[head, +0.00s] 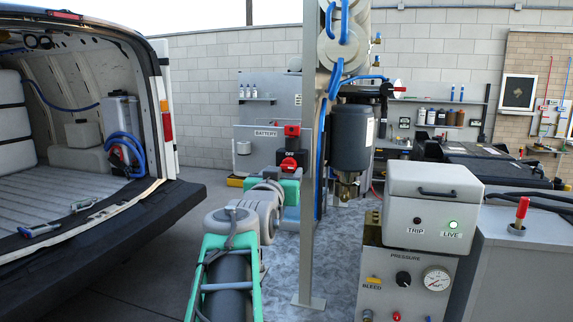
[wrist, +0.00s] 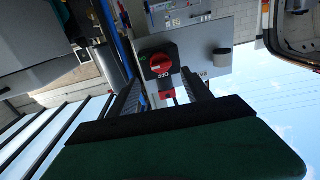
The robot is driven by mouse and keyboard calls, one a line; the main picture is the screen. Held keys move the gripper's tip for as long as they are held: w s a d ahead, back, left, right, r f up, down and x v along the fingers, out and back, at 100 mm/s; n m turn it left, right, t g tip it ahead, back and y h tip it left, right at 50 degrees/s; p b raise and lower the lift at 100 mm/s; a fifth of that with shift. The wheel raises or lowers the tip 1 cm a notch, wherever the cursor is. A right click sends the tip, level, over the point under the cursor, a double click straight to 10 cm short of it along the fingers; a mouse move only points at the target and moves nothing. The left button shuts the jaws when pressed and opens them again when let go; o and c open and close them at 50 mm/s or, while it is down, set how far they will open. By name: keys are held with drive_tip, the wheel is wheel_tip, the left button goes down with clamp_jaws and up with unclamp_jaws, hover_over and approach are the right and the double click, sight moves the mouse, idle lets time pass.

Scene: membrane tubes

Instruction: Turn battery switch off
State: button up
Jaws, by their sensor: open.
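The battery switch (head: 289,163) is a red rotary knob on a black plate, low on the grey panel marked BATTERY (head: 265,133). An OFF label is just above it. In the wrist view, which is upside down, the knob (wrist: 160,66) is framed between my gripper's fingers, ahead of their tips. My gripper (wrist: 161,80) is open with nothing between its fingers. It appears apart from the knob, but the exact gap cannot be told. In the head view my arm reaches toward the panel, and the fingers cannot be made out. The knob's exact pointer angle is unclear.
A red and black part (head: 292,130) sits directly above the switch. A grey post (head: 307,220) and black filter housing (head: 352,137) stand just right of my arm. A control box (head: 432,205) with a lit LIVE lamp is nearer right. An open van (head: 80,200) is at left.

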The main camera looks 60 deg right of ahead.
sight(287, 167)
drive_tip(key=p+x, duration=0.1)
drive_tip(key=x, duration=0.5)
drive_tip(key=shift+w+d+f+p, duration=0.1)
drive_tip(key=shift+p, duration=0.3)
drive_tip(key=shift+c, duration=0.5)
clamp_jaws()
